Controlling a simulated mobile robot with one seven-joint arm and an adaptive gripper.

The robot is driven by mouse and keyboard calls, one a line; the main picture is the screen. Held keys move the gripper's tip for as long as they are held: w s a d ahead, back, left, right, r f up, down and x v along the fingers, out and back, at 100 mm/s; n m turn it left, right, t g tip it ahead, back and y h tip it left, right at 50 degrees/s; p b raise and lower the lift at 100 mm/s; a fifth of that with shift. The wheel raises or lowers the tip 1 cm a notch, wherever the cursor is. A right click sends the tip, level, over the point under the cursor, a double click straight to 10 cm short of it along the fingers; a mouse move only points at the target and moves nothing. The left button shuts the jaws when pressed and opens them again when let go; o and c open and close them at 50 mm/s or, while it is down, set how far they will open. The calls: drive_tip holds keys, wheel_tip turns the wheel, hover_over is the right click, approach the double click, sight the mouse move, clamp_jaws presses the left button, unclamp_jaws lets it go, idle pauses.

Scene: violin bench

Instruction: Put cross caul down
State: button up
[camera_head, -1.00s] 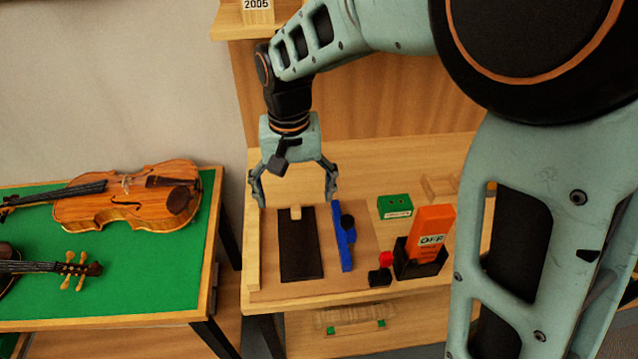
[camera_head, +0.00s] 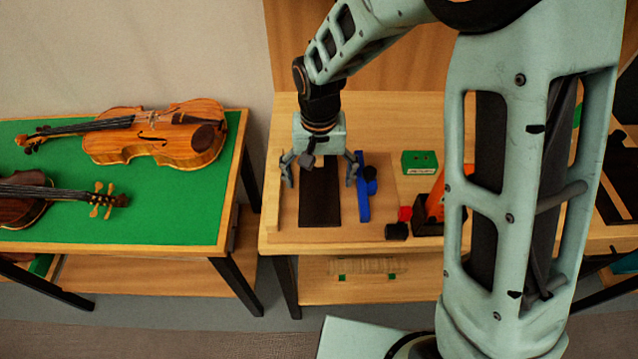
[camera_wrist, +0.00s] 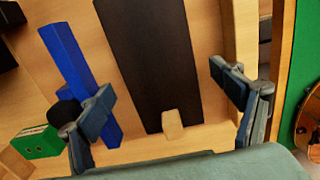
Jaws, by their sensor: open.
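My gripper (camera_head: 320,172) is open and points down over the bench; it also shows in the wrist view (camera_wrist: 162,84), with nothing between its fingers. Below it lies a dark flat board (camera_head: 320,205), seen also in the wrist view (camera_wrist: 152,58). A small pale wooden block (camera_wrist: 172,125) sits at one end of the board; my gripper seems to hide it in the head view. A blue bar (camera_head: 363,198) with a black knob (camera_head: 370,174) lies just right of the board. I cannot tell which piece is the cross caul.
Right of the bar are a green box (camera_head: 419,162), a red-and-black piece (camera_head: 404,214) and a dark holder (camera_head: 428,225) with an orange item, partly behind my arm. A raised wooden strip (camera_wrist: 243,40) edges the work area. Violins lie on the green table (camera_head: 150,220) at left.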

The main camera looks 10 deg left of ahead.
drive_tip(key=shift+f, duration=0.15)
drive_tip(key=c, duration=1.3)
drive_tip(key=shift+c, duration=1)
